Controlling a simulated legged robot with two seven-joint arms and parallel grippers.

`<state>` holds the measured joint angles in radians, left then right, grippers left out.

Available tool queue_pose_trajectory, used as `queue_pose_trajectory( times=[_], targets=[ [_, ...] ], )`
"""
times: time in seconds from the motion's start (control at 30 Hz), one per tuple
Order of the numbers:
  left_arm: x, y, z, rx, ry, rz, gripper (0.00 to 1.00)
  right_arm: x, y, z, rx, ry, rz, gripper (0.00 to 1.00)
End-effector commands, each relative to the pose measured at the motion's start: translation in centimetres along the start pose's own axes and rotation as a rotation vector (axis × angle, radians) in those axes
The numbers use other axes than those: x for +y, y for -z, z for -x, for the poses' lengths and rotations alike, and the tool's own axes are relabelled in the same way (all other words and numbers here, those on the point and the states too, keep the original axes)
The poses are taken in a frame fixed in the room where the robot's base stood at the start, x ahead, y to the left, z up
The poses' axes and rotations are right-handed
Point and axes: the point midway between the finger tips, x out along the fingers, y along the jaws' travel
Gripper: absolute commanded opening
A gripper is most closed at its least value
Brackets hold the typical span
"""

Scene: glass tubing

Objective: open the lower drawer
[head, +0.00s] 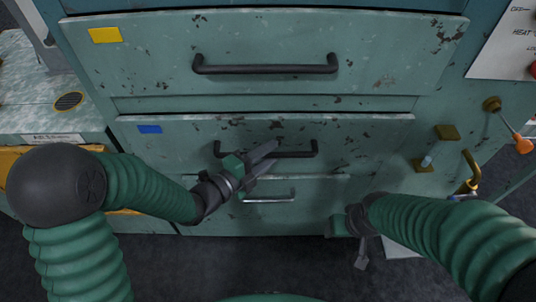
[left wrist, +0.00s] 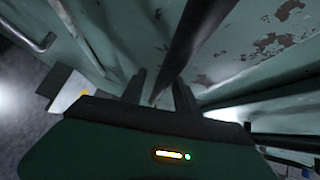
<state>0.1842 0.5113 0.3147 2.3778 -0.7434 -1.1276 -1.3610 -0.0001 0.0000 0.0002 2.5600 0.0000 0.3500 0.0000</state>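The drawer with a blue label (head: 150,129) has a worn pale-green front (head: 350,150) and a black bar handle (head: 300,154). It lies below a wider drawer with a yellow label (head: 105,35). It looks shut or nearly so. My left gripper (head: 268,158) is at the middle of the black handle, with its fingers apart. In the left wrist view the dark handle bar (left wrist: 200,35) runs down between the two fingers (left wrist: 160,98); I cannot tell whether they touch it. My right gripper (head: 360,250) hangs low at the right, away from the handle; its finger gap is unclear.
The upper drawer has its own black handle (head: 265,69). A narrow silver handle (head: 270,197) sits on a panel below my left gripper. Brass fittings (head: 447,132) and an orange-tipped lever (head: 523,144) stick out at the right. Dark floor (head: 220,265) lies in front.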

Motion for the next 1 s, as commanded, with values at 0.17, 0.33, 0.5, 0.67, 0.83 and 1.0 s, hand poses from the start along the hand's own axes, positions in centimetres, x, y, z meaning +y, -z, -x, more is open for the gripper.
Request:
queue_pose_trajectory(
  times=[0.17,0.33,0.5,0.67,0.83,1.0],
  targets=[
    [0.0,0.02,-0.01,0.001,0.0,0.0,0.13,0.01,-0.01,-0.01,0.0,0.0,0.0,0.59],
    [0.06,0.06,-0.01,0.002,-0.001,0.0,0.0,0.01,-0.01,-0.01,0.0,0.0,0.0,0.59],
    [0.11,0.11,-0.01,0.003,-0.002,0.0,0.0,0.01,-0.01,-0.02,0.0,0.0,0.0,0.59],
    [0.16,0.12,0.0,0.003,-0.003,0.001,0.0,0.01,-0.01,-0.03,0.0,0.0,0.0,0.59],
    [0.22,0.13,0.01,0.003,-0.004,0.001,0.0,0.01,-0.01,-0.03,0.0,0.0,0.0,0.59],
    [0.26,0.14,0.01,0.004,-0.005,0.002,0.0,0.01,-0.01,-0.04,0.0,0.0,0.0,0.59]
  ],
)
